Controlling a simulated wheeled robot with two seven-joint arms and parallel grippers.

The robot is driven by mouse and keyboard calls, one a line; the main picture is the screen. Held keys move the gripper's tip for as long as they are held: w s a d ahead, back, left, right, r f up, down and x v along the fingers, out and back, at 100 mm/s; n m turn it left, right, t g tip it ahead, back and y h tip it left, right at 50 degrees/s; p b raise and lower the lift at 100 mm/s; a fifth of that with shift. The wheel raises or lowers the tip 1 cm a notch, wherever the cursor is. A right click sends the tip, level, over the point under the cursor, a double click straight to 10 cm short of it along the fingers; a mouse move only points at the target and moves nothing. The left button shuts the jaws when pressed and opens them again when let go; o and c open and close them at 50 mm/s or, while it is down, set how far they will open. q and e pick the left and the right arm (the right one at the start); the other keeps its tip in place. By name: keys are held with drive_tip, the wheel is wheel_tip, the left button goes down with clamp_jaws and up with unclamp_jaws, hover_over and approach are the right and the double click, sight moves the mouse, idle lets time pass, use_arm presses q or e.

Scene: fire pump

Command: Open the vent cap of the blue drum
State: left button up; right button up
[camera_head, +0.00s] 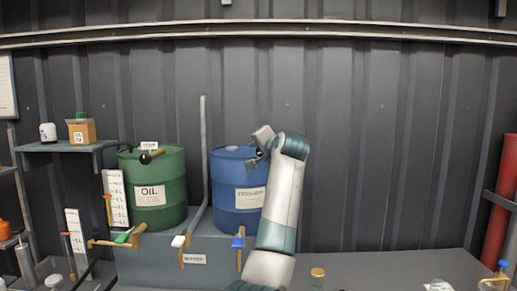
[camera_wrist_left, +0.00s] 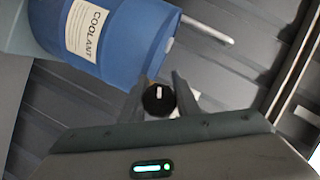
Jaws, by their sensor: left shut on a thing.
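The blue drum (camera_head: 231,190) with a coolant label stands right of the green oil drum. Its upper side also shows in the left wrist view (camera_wrist_left: 120,45). The round black vent cap (camera_wrist_left: 158,101) with a white mark sits between the fingers of my left gripper (camera_wrist_left: 160,86), which is shut on it. In the head view my left gripper (camera_head: 257,159) is at the right top edge of the blue drum, and the cap is mostly hidden there by the gripper. My right gripper is not in view.
The green drum (camera_head: 165,186) has a black knob (camera_head: 146,158) on its top. A grey vertical pipe (camera_head: 204,140) rises between the drums. A shelf (camera_head: 64,147) is at left, and a red cylinder (camera_head: 503,200) at far right.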

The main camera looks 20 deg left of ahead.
use_arm(q)
drive_tip(key=shift+f+n+h, duration=0.15)
drive_tip(key=shift+n+h, duration=0.15)
drive_tip(key=shift+n, duration=0.1)
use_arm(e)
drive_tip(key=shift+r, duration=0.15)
use_arm(q)
drive_tip(key=o, duration=1)
drive_tip(key=shift+o, duration=0.2)
drive_tip(key=shift+d, duration=0.1)
drive_tip(key=shift+b+v, duration=0.4)
drive_tip(key=shift+v, duration=0.4)
use_arm(e)
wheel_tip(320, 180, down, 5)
drive_tip(key=b, duration=0.4)
use_arm(q)
drive_tip(key=b+v, duration=0.1)
drive_tip(key=v, duration=1.4)
drive_tip(key=shift+s+d+r+b, duration=0.2)
drive_tip(key=shift+s+b, duration=0.05)
drive_tip(key=shift+b, duration=0.05)
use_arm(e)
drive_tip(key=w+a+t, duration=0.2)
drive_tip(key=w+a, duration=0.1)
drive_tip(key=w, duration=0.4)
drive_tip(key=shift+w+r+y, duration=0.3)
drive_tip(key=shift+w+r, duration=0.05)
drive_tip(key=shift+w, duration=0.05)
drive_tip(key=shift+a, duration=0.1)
